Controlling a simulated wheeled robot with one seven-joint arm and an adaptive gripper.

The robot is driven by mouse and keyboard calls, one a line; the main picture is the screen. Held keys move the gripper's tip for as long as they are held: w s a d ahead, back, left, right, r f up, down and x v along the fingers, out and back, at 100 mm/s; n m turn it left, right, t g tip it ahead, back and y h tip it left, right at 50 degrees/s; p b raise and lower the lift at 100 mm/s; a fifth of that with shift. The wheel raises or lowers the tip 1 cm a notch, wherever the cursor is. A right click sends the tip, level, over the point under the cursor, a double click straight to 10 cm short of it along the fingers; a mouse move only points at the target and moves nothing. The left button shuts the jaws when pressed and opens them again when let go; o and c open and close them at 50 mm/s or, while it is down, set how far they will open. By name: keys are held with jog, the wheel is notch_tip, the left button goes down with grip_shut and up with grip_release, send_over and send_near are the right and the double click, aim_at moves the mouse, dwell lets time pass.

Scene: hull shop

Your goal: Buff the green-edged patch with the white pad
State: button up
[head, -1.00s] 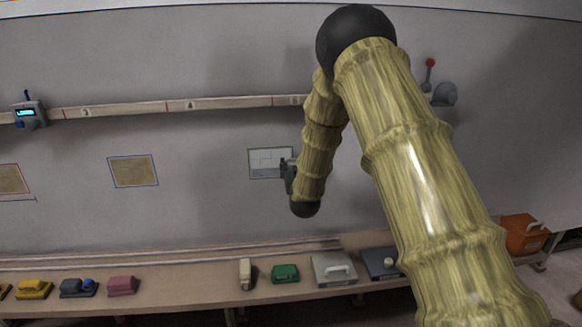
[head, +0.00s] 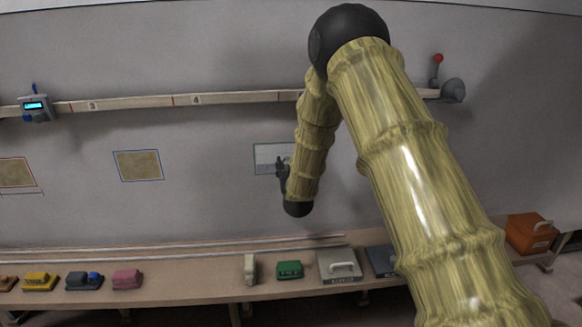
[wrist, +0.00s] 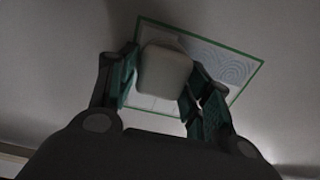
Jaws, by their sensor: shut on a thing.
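The green-edged patch (head: 264,152) is on the grey wall, and its right part is hidden behind my gripper in the head view. In the wrist view the patch (wrist: 232,62) shows a pale surface with swirl marks inside a green outline. My gripper (head: 281,165) is in front of the patch. In the wrist view my gripper (wrist: 160,85) is shut on a white block, the white pad (wrist: 165,70), held between its two fingers over the patch. I cannot tell whether the pad touches the wall.
A blue-edged patch (head: 138,166) and a red-edged patch (head: 16,173) are farther left on the wall. A rail (head: 150,101) runs above. A shelf (head: 195,285) below holds several coloured blocks, a cream block (head: 250,268) and a green block (head: 289,269). An orange box (head: 531,232) is at right.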

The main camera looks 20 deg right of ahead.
aim_at(255, 163)
jog(key=shift+w+a, duration=0.55)
jog(key=shift+a, duration=1.3)
jog(key=shift+w+a, duration=0.5)
jog(key=shift+a, duration=1.3)
jog(key=shift+w+a, duration=0.55)
jog(key=shift+a, duration=1.3)
jog(key=o, duration=0.5)
jog(key=shift+c, duration=0.2)
jog(key=shift+r, duration=0.1)
jog(key=c, duration=0.5)
jog(key=shift+o, duration=0.2)
jog(key=shift+s+a, duration=0.1)
jog(key=shift+s, duration=0.05)
jog(key=shift+s+a, duration=0.1)
jog(key=shift+s, duration=0.3)
jog(key=shift+v, duration=2.55)
